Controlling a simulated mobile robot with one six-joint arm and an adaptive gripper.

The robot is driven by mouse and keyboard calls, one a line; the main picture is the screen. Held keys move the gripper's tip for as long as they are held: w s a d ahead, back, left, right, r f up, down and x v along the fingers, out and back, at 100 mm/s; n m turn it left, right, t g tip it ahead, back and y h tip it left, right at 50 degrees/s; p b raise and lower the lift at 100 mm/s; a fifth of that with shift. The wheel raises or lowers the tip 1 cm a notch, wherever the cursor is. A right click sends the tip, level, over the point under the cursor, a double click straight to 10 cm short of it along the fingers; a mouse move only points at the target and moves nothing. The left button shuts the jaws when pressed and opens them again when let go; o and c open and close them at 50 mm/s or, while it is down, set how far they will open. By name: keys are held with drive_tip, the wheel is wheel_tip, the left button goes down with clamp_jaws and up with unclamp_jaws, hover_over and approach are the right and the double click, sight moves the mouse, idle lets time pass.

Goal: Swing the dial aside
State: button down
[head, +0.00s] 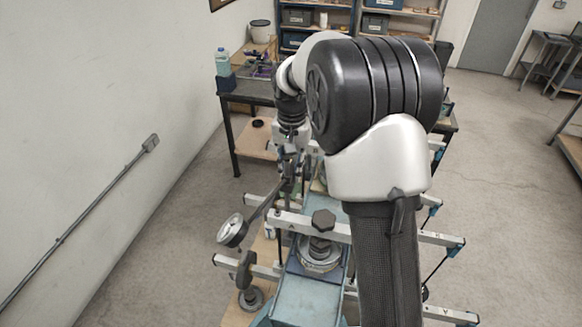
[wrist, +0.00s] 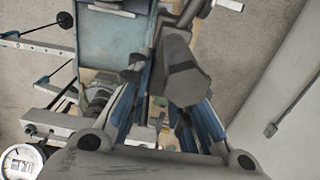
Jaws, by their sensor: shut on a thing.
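The dial (head: 233,230), a round gauge with a white face and dark rim, stands left of the bench fixture in the head view. A dark bar (head: 262,207) slants from near it up to my gripper (head: 289,178). In the wrist view the dial (wrist: 22,162) shows at the lower left, partly cut off. There my gripper (wrist: 162,85) has its blue-sided fingers around a thick grey handle (wrist: 188,78), and it is shut on this handle. The contact itself is partly hidden. My gripper is apart from the dial face.
Light cross bars (head: 310,227) stick out on both sides of the blue fixture (head: 305,298). A dark knob (head: 324,221) stands on it. A dark table (head: 250,90) with a bottle (head: 222,62) is behind. Open floor lies to the left, up to the wall.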

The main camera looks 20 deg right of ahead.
sight(292, 169)
drive_tip(key=c, duration=1.4)
unclamp_jaws()
drive_tip(key=shift+c, duration=0.2)
drive_tip(key=shift+r, duration=0.1)
wheel_tip(292, 169, up, 12)
